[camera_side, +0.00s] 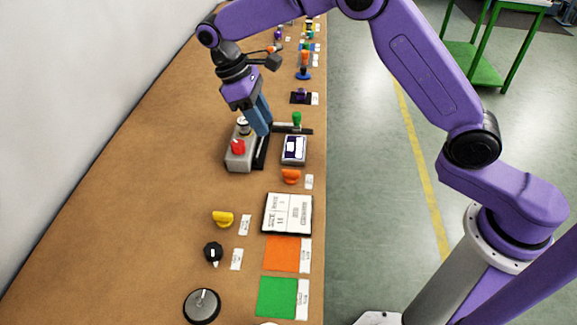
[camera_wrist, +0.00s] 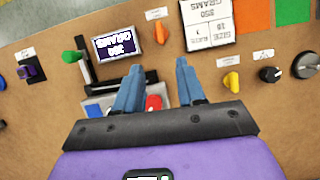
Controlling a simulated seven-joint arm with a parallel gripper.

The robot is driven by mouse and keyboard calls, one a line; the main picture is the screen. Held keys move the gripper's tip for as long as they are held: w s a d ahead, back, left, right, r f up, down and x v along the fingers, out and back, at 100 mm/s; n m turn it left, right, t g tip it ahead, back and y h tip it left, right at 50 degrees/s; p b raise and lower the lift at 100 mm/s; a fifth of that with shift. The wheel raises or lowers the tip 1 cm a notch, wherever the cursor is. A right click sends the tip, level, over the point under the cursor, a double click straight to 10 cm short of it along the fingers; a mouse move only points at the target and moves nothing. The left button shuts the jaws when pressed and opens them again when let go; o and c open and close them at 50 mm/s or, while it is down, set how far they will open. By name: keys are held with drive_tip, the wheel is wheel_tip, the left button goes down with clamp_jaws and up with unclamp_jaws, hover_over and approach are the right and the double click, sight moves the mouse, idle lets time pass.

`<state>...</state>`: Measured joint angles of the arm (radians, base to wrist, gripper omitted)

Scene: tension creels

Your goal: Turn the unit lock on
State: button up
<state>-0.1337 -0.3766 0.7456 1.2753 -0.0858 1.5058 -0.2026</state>
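I cannot tell which control is the unit lock, as the small labels are unreadable. My gripper (camera_side: 262,130) hangs over the bench beside a grey box (camera_side: 239,160) with a red knob (camera_side: 238,147). In the wrist view my gripper (camera_wrist: 158,65) is open, its blue fingers apart with nothing held between them. The red knob (camera_wrist: 153,103) shows between the fingers, lower in the picture. An orange knob (camera_side: 290,176) sits nearer the camera, with a label next to it; it also shows in the wrist view (camera_wrist: 162,35). A yellow knob (camera_side: 223,219) and a black knob (camera_side: 213,252) stand apart from my gripper.
A small display (camera_side: 293,149) and a green-topped lever (camera_side: 297,120) are right of the box. A white sign (camera_side: 288,214), an orange square (camera_side: 280,254) and a green square (camera_side: 277,297) lie along the bench's right edge. Bare bench (camera_side: 150,190) lies left.

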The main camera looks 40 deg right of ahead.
sight(290, 170)
drive_tip(key=x, duration=1.5)
drive_tip(key=shift+d+f, duration=0.1)
drive_tip(key=shift+f, duration=0.1)
clamp_jaws()
